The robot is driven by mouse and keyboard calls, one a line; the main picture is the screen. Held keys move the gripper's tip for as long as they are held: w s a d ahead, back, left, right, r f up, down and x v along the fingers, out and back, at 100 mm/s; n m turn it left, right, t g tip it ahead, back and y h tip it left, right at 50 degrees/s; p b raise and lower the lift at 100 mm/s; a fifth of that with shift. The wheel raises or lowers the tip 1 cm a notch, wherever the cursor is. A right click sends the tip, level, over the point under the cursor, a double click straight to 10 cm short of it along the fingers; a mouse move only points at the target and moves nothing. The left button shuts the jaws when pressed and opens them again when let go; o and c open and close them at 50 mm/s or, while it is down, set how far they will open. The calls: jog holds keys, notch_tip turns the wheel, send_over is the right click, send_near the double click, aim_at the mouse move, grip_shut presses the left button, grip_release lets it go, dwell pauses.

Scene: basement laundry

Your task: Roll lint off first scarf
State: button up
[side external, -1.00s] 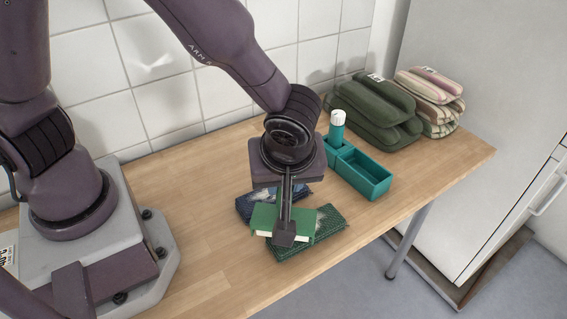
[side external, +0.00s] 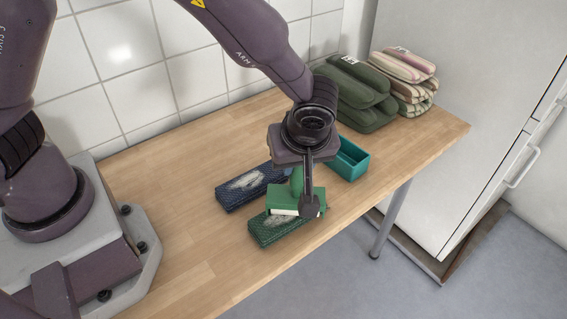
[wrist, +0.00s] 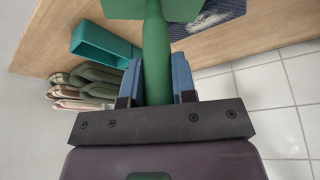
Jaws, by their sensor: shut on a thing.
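A green lint roller (side external: 280,200) is in my gripper (side external: 300,170), its handle upright and its wide head lowest. In the wrist view my blue fingers (wrist: 157,82) are shut on the handle (wrist: 156,50). The head is over the right part of a folded dark green scarf (side external: 265,235); I cannot tell if it touches. Pale lint shows on this scarf left of the head. A folded navy scarf (side external: 228,194) lies behind it with a large pale lint patch (side external: 244,181); it shows partly in the wrist view (wrist: 232,10).
A teal tray (side external: 350,162) stands close behind my gripper at the right. Folded dark green textiles (side external: 355,95) and striped ones (side external: 408,85) are stacked at the back right. The tiled wall bounds the back; the table's front edge is near the green scarf. The table's left part is clear.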

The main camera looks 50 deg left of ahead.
jog(key=shift+w, duration=2.4)
jog(key=shift+s+a, duration=0.65)
jog(key=shift+s, duration=4.7)
jog(key=shift+w+d+r, duration=0.1)
jog(key=shift+w+r, duration=0.05)
jog(key=shift+w, duration=5.15)
jog(key=shift+s, duration=5.8)
notch_tip(320, 180, up, 8)
jog(key=shift+w+a, duration=0.15)
jog(key=shift+a, duration=0.1)
